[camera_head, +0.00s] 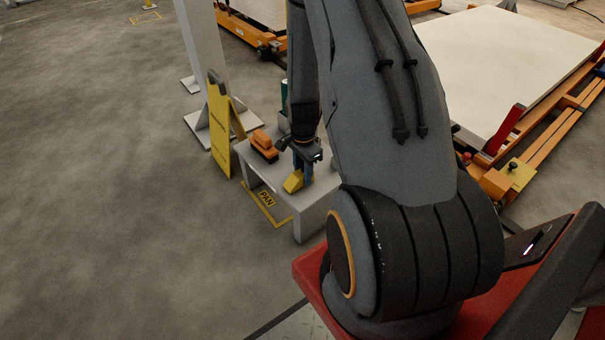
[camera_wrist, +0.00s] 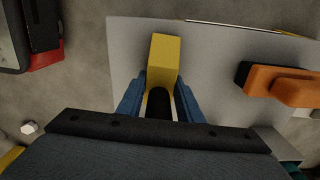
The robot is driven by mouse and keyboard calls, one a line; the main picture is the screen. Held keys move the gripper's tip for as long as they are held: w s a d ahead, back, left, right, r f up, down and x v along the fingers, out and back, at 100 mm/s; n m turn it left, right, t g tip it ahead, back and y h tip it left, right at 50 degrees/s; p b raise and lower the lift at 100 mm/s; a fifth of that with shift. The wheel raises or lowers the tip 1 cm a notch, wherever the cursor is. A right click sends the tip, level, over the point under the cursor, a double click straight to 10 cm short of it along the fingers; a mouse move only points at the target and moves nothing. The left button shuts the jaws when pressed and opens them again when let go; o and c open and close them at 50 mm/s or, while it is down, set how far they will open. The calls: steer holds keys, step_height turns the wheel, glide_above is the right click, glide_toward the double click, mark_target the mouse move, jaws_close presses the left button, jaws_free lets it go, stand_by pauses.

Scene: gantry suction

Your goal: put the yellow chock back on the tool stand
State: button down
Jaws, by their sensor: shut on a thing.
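The yellow chock (camera_head: 293,182) is a small wedge-shaped block at my gripper (camera_head: 302,178), over the grey tool stand (camera_head: 312,198). In the wrist view the chock (camera_wrist: 165,62) sits between the two blue fingers of my gripper (camera_wrist: 160,95), which are shut on it. The stand's pale top (camera_wrist: 210,45) lies beneath it in that view. I cannot tell whether the chock touches the top. My arm hides part of the stand in the head view.
An orange and black tool (camera_head: 264,145) lies on the stand, left of my gripper; it also shows in the wrist view (camera_wrist: 275,83). A yellow floor sign (camera_head: 219,130) stands left of the stand by a grey post (camera_head: 203,50). Open floor (camera_head: 110,190) lies left.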

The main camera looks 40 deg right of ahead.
steer(key=c, duration=1.3)
jaws_free()
steer(key=shift+f, duration=0.1)
steer(key=shift+o, duration=0.2)
